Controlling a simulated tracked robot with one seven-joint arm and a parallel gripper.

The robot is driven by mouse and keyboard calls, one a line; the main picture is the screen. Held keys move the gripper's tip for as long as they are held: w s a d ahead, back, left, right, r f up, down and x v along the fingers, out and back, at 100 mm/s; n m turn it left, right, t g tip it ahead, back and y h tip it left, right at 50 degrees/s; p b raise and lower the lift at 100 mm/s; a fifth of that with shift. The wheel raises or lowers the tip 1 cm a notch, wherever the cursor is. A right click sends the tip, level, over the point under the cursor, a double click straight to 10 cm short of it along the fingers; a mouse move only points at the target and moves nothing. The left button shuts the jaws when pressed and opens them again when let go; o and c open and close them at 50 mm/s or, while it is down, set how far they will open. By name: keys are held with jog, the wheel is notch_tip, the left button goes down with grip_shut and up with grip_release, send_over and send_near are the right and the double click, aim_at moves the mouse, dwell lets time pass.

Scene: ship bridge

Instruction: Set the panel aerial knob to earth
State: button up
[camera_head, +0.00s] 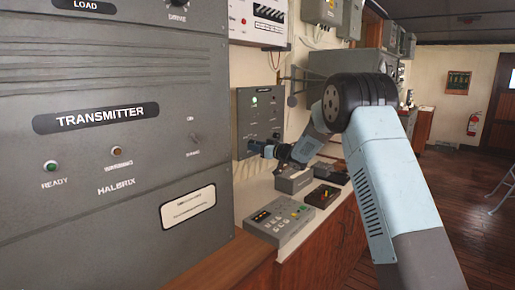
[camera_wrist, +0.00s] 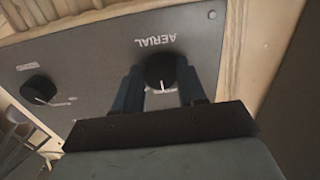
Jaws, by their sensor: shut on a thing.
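The aerial knob (camera_wrist: 160,72) is a round black knob with a white pointer line, under the label "AERIAL", which appears upside down in the wrist view. It sits on a dark grey panel (camera_wrist: 100,62). My gripper (camera_wrist: 163,88) has one finger on each side of the knob and is shut on it. In the head view the grey panel (camera_head: 262,103) is on the wall beyond the transmitter cabinet, and my gripper (camera_head: 252,146) reaches its lower part. There the knob is hidden by the gripper. The position marks around the knob are not readable.
A second black knob (camera_wrist: 38,89) is on the same panel. The large transmitter cabinet (camera_head: 100,190) fills the left. A grey keypad box (camera_head: 283,222) and other small boxes stand on the counter below my arm. Open floor (camera_head: 485,240) lies at right.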

jog(key=shift+n, duration=4.3)
jog(key=shift+f, duration=0.1)
jog(key=o, duration=1.1)
jog(key=shift+c, duration=0.2)
jog(key=shift+d, duration=0.15)
jog(key=v, duration=1.3)
jog(key=shift+s+d, duration=0.15)
jog(key=shift+s, duration=0.1)
